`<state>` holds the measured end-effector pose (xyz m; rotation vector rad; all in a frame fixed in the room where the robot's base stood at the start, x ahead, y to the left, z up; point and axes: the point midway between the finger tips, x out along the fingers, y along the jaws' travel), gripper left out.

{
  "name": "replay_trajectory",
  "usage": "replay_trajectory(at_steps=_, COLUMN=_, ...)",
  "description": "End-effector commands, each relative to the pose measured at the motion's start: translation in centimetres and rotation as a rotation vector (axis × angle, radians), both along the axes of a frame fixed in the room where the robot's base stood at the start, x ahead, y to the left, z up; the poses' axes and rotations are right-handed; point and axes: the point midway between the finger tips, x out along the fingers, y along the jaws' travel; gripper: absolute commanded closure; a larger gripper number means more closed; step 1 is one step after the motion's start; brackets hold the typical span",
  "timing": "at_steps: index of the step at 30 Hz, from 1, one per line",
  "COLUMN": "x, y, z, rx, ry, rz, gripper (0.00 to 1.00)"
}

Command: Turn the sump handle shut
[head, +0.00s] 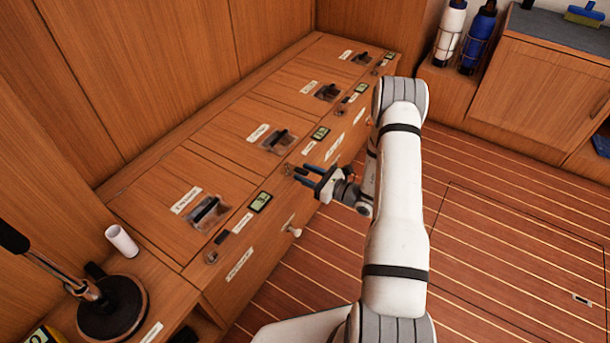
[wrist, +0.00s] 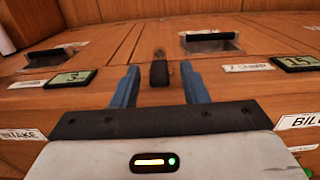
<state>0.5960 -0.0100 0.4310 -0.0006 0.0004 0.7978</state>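My gripper (head: 308,177) is open in front of the cabinet's front edge. In the wrist view its two blue fingers (wrist: 158,85) stand apart, with a small dark knob (wrist: 158,74) showing in the gap. I see no finger touching the knob, and cannot tell whether it lies between the tips or just beyond them. Several recessed black handles line the cabinet top: a near one (head: 207,213), a second (head: 280,139), a third (head: 327,91) and a far one.
The wooden cabinet (head: 235,282) carries small gauges, including one left of the gripper (wrist: 70,79) and one right of it (wrist: 298,63). A hand pump (head: 112,305) and white cup (head: 121,240) stand at the near left. Bottles (head: 448,35) stand at the back. The striped floor is clear.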

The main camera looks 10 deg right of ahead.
Motion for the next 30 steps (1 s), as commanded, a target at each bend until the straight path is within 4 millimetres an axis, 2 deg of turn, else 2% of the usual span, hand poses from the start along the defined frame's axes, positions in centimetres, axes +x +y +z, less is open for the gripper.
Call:
replay_trajectory(at_steps=11, x=0.48, y=0.62, z=0.05, rx=0.0, ry=0.0, rz=0.002, gripper=0.61)
replay_trajectory(at_steps=25, x=0.46, y=0.6, z=0.04, rx=0.0, ry=0.0, rz=0.002, gripper=0.99)
replay_trajectory(at_steps=30, x=0.45, y=0.59, z=0.03, rx=0.001, ry=0.001, rz=0.002, gripper=1.0)
